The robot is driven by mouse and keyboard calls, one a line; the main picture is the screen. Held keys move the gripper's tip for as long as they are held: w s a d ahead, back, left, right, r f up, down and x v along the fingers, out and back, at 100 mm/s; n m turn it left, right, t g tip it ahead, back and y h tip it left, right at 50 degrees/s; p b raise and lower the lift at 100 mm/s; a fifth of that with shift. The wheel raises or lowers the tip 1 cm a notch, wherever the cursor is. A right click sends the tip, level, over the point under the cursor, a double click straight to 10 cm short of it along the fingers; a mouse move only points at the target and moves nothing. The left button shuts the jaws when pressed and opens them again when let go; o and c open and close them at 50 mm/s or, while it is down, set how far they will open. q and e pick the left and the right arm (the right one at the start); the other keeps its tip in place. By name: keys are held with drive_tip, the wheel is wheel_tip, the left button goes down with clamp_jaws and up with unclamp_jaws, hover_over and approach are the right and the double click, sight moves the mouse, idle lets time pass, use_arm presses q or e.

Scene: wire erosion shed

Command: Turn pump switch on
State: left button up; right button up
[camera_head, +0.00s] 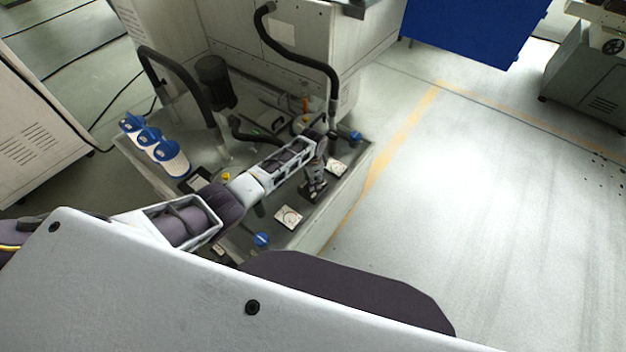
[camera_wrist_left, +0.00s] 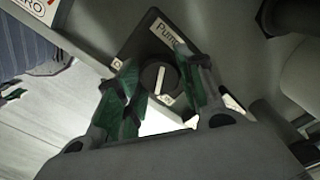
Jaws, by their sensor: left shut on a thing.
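The pump switch (camera_wrist_left: 160,78) is a round black knob with a white pointer line, on a black plate marked "Pump" (camera_wrist_left: 165,32) in the left wrist view. Small white labels sit beside the knob, partly hidden by the fingers. My left gripper (camera_wrist_left: 156,84), with green finger pads, has one finger on each side of the knob and is shut on it. In the head view my left gripper (camera_head: 315,185) is at the right part of the grey tank unit, and the switch cannot be made out there. My right gripper is not in view.
The tank unit (camera_head: 350,190) carries white filter cartridges with blue tops (camera_head: 155,147), a dark motor (camera_head: 214,80), black hoses (camera_head: 325,70) and blue valve handles (camera_head: 262,239). A machine cabinet (camera_head: 230,28) stands behind. The floor at right is clear.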

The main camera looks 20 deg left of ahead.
use_arm(q)
drive_tip(key=o, duration=1)
drive_tip(key=shift+r, duration=0.15)
drive_tip(key=shift+r, duration=0.1)
drive_tip(key=shift+r, duration=5.8)
